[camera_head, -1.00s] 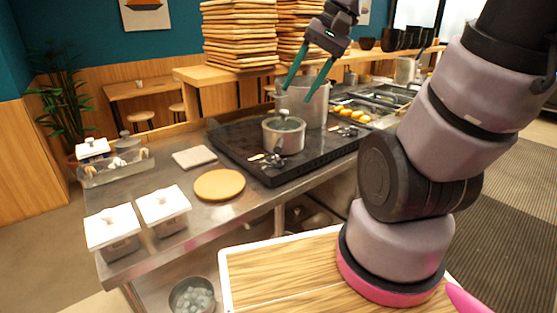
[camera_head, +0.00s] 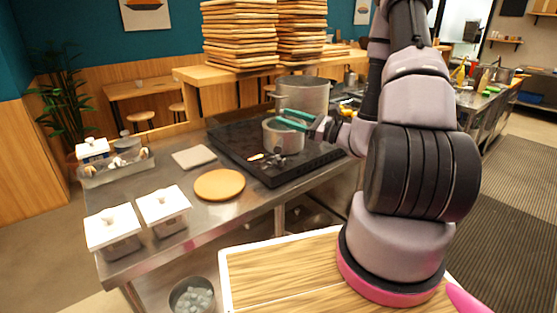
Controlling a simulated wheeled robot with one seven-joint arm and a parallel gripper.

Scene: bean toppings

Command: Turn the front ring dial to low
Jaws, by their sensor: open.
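A black cooktop (camera_head: 228,146) sits on the steel counter, with a small pot (camera_head: 289,144) near its front and a large pot (camera_head: 312,90) behind it. A small dark knob (camera_head: 275,161) shows by the cooktop's front, beside a pale yellowish mark (camera_head: 256,157). Its setting is too small to read, and I cannot tell which ring it serves. My gripper (camera_head: 280,116) is open, with its two teal fingers pointing left over the top of the small pot. I cannot tell whether they touch it. The gripper is above and apart from the knob.
A round wooden board (camera_head: 219,185), a grey square slab (camera_head: 194,157) and two white-lidded containers (camera_head: 164,205) stand on the counter at left. Stacked wooden trays (camera_head: 240,35) are on the shelf behind.

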